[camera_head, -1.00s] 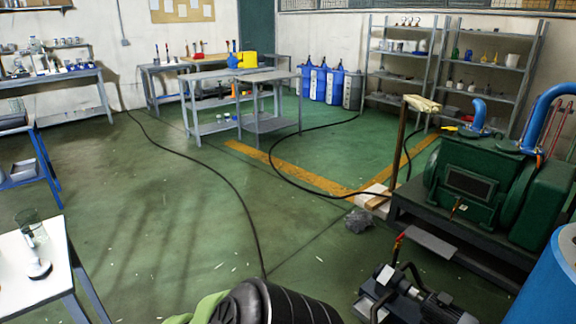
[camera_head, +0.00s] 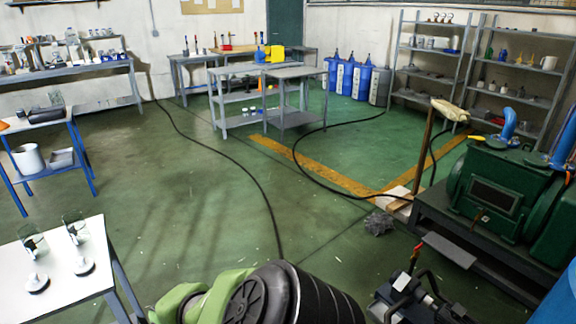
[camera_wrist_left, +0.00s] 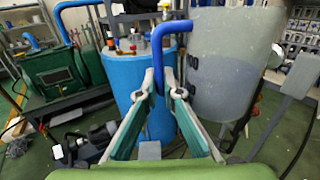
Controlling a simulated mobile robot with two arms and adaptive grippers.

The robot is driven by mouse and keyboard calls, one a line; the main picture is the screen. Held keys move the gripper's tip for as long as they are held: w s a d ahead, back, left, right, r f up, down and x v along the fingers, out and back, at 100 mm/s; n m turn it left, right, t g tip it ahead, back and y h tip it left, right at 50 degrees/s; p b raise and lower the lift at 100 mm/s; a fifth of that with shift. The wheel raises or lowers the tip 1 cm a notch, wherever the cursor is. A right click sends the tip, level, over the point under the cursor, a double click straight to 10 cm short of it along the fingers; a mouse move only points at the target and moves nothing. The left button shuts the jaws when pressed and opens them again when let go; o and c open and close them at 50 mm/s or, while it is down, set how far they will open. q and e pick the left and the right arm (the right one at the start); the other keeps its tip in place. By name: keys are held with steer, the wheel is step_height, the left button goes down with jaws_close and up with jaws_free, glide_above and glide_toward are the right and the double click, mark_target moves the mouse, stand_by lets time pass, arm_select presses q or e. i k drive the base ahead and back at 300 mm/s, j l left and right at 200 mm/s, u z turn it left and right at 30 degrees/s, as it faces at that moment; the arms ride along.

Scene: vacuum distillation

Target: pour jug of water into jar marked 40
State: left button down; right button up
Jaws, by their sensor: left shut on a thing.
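In the left wrist view my left gripper (camera_wrist_left: 162,88) is shut on the blue handle (camera_wrist_left: 160,52) of a large translucent jug (camera_wrist_left: 225,62). The jug hangs to the right of the fingers, with a paler line across it that may be the water surface. The jug is out of the head view. In the head view two clear glass vessels (camera_head: 32,240) (camera_head: 75,228) are at the left, over a white table (camera_head: 70,262). I cannot read any mark 40 on them. My right gripper is not in view.
Two small white round-based items (camera_head: 37,283) (camera_head: 84,266) are on the white table. A green pump (camera_head: 495,195) stands at the right, with a small dark machine (camera_head: 415,300) before it. A blue drum (camera_wrist_left: 130,75) shows behind my fingers. The middle floor is clear, crossed by a black cable (camera_head: 235,160).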

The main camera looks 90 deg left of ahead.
mark_target(74, 221)
steer(key=j+u, duration=0.1)
steer(key=u, duration=2.25)
steer(key=i+u, duration=0.1)
steer(key=u, duration=0.35)
steer(key=i+u, duration=0.1)
steer(key=u, duration=0.75)
steer(key=i+l+u, duration=0.15)
steer(key=u, duration=0.25)
steer(key=i+l+u, duration=0.2)
steer(key=u, duration=0.25)
steer(key=i+l+u, duration=0.1)
steer(key=l+u, duration=0.3)
steer(key=i+l+u, duration=0.1)
steer(key=l, duration=0.25)
steer(key=i+l+u, duration=0.1)
steer(key=l, duration=0.3)
steer(key=i+l+u, duration=0.1)
steer(key=l, duration=0.25)
steer(key=i+l+u, duration=0.1)
steer(key=l, duration=0.3)
steer(key=i+l, duration=0.25)
steer(key=i, duration=0.1)
